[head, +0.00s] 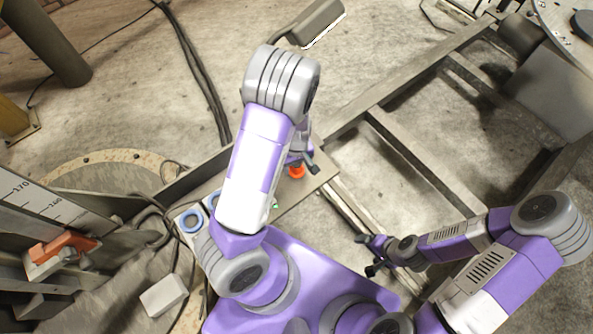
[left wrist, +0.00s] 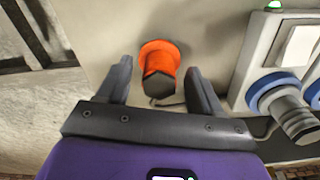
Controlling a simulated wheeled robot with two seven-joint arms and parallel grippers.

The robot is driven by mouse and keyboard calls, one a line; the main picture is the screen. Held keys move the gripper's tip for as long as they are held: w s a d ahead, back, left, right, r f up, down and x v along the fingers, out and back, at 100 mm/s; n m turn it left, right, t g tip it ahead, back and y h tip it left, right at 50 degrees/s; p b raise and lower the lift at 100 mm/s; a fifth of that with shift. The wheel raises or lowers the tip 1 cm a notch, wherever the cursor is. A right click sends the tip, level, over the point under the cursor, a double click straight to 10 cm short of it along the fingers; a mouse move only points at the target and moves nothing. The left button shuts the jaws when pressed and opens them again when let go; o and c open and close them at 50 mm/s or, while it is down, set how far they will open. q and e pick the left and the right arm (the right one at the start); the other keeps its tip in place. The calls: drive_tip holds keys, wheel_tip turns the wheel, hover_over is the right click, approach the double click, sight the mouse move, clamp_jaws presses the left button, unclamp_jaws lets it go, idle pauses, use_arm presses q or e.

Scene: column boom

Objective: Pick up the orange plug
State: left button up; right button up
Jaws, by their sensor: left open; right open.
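The orange plug (left wrist: 159,58) stands on a flat beige surface in the left wrist view, with a dark lower part facing me. In the head view the plug (head: 296,171) shows beside my left forearm, partly covered by the gripper. My left gripper (left wrist: 158,85) is open, its two dark fingers on either side of the plug's near end, with gaps visible; I cannot tell whether they touch it. In the head view the left gripper (head: 303,160) is mostly hidden behind my arm. My right gripper (head: 370,256) is open and empty at the lower right, well away from the plug.
A pale box with blue-ringed sockets (left wrist: 272,92) stands right of the plug in the left wrist view; a grey connector sits in one ring. A metal frame (head: 420,160) runs across the right of the head view. Dark cables (head: 200,75) lie on the floor.

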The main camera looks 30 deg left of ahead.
use_arm(q)
drive_tip(key=shift+f, duration=0.65)
drive_tip(key=shift+r, duration=0.1)
drive_tip(key=shift+c, duration=0.6)
drive_tip(key=c, duration=1.1)
wheel_tip(320, 180, up, 10)
drive_tip(key=p, duration=0.5)
drive_tip(key=shift+w, duration=0.1)
drive_tip(key=shift+r+p, duration=2.5)
drive_tip(key=shift+p, duration=0.2)
use_arm(e)
wheel_tip(320, 180, up, 10)
drive_tip(key=shift+f, duration=0.1)
